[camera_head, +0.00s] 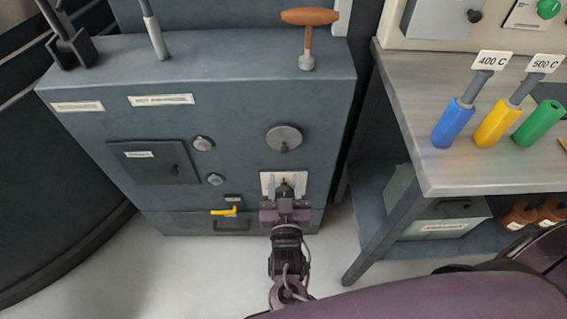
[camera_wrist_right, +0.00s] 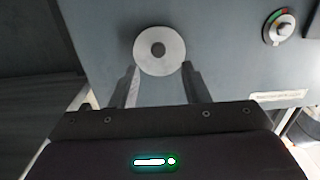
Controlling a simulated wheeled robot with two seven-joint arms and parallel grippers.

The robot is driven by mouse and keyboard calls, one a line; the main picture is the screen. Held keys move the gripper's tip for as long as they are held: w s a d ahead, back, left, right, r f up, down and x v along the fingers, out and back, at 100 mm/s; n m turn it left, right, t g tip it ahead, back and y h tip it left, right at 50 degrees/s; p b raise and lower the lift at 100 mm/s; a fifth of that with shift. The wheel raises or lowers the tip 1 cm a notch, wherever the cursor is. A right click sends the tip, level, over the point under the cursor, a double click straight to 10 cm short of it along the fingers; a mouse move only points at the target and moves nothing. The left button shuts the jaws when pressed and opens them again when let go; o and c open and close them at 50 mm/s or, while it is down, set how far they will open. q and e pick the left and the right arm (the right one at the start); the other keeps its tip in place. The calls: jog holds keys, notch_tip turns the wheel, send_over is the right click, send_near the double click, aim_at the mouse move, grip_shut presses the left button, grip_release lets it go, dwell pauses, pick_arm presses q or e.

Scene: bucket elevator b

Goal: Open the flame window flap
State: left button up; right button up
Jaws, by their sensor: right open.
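A round grey metal disc (camera_head: 284,138) with a small darker centre is on the front of the blue-grey cabinet; I take it for the flame window flap. It lies flat against the panel. In the right wrist view the disc (camera_wrist_right: 147,37) is just beyond the fingertips, centred between them. My right gripper (camera_head: 285,186) is below the disc in the head view, in front of a pale plate (camera_head: 266,180). Its two fingers stand apart with nothing between them, as the right wrist view (camera_wrist_right: 160,80) also shows. My left gripper is not in view.
The cabinet front also carries a dark square door (camera_head: 150,165), two small knobs (camera_head: 203,143) and a yellow handle (camera_head: 223,212). An orange T-handle (camera_head: 308,32) stands on top. A metal bench (camera_head: 450,165) with coloured-handled tools is at the right.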

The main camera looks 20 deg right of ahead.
aim_at(284, 152)
jog(key=x, duration=0.7)
jog(key=shift+w+d+r, duration=0.1)
jog(key=shift+w+r, duration=0.15)
jog(key=shift+r, duration=0.1)
jog(key=shift+c, duration=0.3)
grip_shut()
